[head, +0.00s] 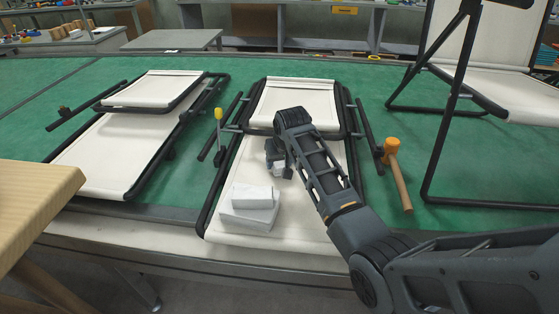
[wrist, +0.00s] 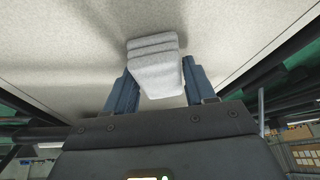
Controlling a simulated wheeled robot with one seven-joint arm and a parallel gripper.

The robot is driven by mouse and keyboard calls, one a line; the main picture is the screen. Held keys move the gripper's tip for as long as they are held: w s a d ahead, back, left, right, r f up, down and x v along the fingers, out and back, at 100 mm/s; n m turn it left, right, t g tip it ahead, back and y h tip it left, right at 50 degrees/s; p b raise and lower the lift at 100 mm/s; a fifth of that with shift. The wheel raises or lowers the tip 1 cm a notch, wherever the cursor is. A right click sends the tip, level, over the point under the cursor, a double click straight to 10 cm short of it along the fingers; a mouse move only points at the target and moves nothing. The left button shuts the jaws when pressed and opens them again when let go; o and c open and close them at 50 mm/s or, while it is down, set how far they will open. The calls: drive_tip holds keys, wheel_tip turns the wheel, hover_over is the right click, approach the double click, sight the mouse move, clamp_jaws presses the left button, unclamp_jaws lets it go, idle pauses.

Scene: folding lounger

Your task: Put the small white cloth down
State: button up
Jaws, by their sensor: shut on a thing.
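My gripper (head: 279,168) is over the white fabric of the middle folding lounger (head: 250,160). In the wrist view my gripper (wrist: 157,85) is shut on a small white folded cloth (wrist: 156,68), which sits between the two blue-grey fingers. In the head view only a small pale part of this cloth (head: 279,168) shows beside the gripper; the arm hides the rest. The cloth is close to the lounger fabric (wrist: 70,60), but I cannot tell whether it touches.
A stack of folded white cloths (head: 250,207) lies on the lounger's near left part. An orange mallet (head: 392,150) and a yellow-handled screwdriver (head: 219,120) are at its sides. Another folded lounger (head: 130,140) lies left, and an open one (head: 500,85) stands right. Lounger fabric near the gripper is bare.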

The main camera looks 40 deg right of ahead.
drive_tip(key=shift+f, duration=0.1)
drive_tip(key=o, duration=1.1)
drive_tip(key=v, duration=1.2)
